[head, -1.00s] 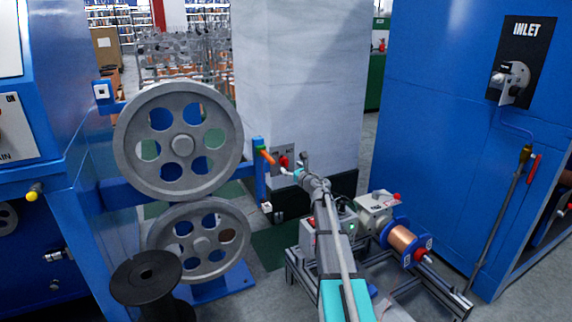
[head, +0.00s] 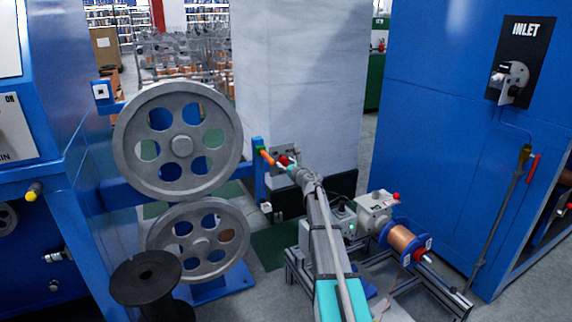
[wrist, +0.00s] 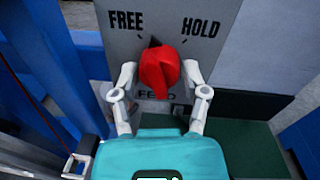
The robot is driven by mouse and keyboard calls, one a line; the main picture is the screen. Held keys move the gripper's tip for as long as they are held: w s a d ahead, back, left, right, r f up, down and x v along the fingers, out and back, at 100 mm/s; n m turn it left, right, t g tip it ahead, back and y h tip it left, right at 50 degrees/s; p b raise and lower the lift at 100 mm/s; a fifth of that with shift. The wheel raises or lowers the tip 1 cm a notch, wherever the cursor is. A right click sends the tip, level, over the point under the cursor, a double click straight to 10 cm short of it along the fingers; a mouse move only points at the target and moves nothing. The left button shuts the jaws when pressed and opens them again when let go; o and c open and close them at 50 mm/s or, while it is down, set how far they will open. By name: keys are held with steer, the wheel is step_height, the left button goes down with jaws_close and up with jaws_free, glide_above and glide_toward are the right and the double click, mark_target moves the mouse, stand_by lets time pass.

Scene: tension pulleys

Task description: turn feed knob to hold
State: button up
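The red feed knob (wrist: 158,70) sits on a grey panel (wrist: 208,57) marked FREE at upper left, HOLD at upper right and FEED below. A dark pointer tip shows at the knob's top, nearer FREE than HOLD; the exact setting is hard to read. My gripper (wrist: 159,74) is open, with one pale finger on each side of the knob and a small gap on both sides. In the head view the knob (head: 284,160) is small and partly hidden by my gripper (head: 293,168). The FEED label is partly covered by the knob and gripper.
An orange-handled lever (head: 266,156) on a blue post stands just left of the panel. Two large grey pulleys (head: 181,143) are further left. A copper spool (head: 402,240) on a metal frame sits right of my arm. A blue cabinet (head: 430,120) stands at right.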

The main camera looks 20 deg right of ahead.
steer(key=c, duration=0.4)
steer(key=shift+w+d, duration=0.1)
steer(key=shift+d, duration=0.1)
steer(key=shift+c, duration=0.7)
steer(key=shift+a, duration=0.15)
steer(key=shift+m, duration=0.4)
steer(key=m, duration=0.5)
steer(key=shift+b, duration=0.35)
steer(key=m, duration=0.6)
steer(key=shift+t+h, duration=0.3)
steer(key=shift+m, duration=0.3)
